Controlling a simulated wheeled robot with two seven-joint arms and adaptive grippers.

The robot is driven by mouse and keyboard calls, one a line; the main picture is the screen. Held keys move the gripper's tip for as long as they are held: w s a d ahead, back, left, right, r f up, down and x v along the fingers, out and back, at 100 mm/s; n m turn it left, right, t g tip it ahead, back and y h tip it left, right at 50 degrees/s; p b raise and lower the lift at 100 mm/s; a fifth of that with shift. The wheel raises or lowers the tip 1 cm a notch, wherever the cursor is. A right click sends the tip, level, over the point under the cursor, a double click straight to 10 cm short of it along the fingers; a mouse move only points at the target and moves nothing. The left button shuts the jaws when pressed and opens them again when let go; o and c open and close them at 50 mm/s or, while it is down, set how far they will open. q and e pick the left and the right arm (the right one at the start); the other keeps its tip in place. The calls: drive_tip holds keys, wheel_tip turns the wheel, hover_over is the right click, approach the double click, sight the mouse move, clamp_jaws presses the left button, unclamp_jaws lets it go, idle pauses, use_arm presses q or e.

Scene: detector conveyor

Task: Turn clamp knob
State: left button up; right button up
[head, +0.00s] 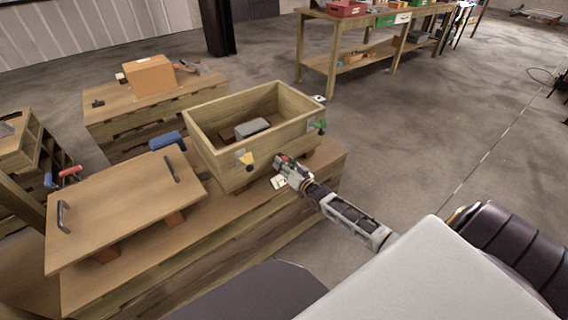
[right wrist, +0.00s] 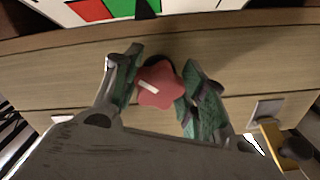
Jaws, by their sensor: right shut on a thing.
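A red star-shaped clamp knob (right wrist: 160,86) with a pale mark on its face sits on the side of a wooden box. The box (head: 222,162) is open-topped and stands on a low wooden pallet. My right gripper (right wrist: 163,72) has its green-padded fingers on either side of the knob, shut on it. In the head view the right gripper (head: 282,166) is at the box's near wall, and the knob there is mostly hidden by the fingers. My left gripper is in neither view.
A grey block (head: 252,127) lies inside the box. A wooden lid panel (head: 120,210) with dark handles lies to the left. Open floor (head: 430,150) extends to the right.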

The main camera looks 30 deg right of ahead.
drive_tip(key=o, duration=1)
drive_tip(key=shift+o, duration=0.2)
drive_tip(key=shift+s, duration=0.2)
drive_tip(key=s+d, duration=0.1)
drive_tip(key=s, duration=1)
drive_tip(key=shift+s, duration=0.25)
idle(0.8)
